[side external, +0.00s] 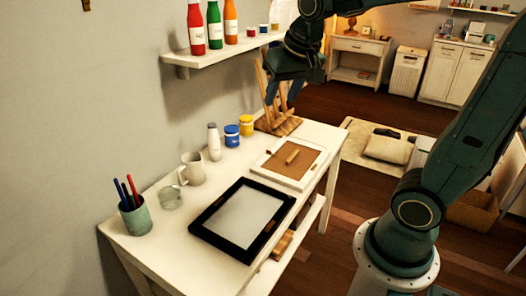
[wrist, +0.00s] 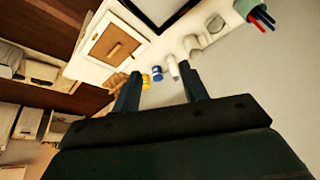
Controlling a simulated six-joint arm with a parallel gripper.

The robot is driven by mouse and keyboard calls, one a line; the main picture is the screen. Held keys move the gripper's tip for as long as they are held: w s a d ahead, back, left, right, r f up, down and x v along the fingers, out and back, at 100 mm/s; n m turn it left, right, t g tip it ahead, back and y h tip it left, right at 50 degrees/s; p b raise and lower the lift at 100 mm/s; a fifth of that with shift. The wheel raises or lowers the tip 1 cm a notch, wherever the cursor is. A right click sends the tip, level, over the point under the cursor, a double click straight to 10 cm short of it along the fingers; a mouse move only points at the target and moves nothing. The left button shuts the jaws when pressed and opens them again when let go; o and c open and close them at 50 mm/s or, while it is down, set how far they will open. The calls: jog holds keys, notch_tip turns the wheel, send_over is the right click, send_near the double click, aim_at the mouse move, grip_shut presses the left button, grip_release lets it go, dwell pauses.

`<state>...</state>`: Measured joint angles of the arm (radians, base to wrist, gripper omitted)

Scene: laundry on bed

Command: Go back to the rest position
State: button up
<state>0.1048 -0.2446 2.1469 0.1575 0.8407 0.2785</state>
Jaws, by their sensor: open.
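My gripper (side external: 282,92) hangs in the air above the far end of the white table (side external: 163,205), near the wooden holder (side external: 278,124) in the side view. Its fingers point down and partly overlap the holder in that picture. In the wrist view my gripper (wrist: 160,88) has its two dark fingers spread apart, with nothing between them that it holds. Past the fingers, the wrist view shows a yellow jar (wrist: 156,73) and a white bottle (wrist: 173,68), both away from the fingers on the table.
A wall shelf (side external: 235,46) with coloured bottles is close to my gripper's left.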

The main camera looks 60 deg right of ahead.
jog(key=s+a+f+n, duration=0.1)
jog(key=s+a+n, duration=0.2)
jog(key=s, duration=0.4)
jog(key=s+a+f+n+t+y, duration=0.1)
jog(key=s+a+n, duration=0.2)
jog(key=s, duration=0.3)
jog(key=shift+s+a+y, duration=0.2)
jog(key=shift+s+y, duration=0.1)
jog(key=shift+s, duration=0.05)
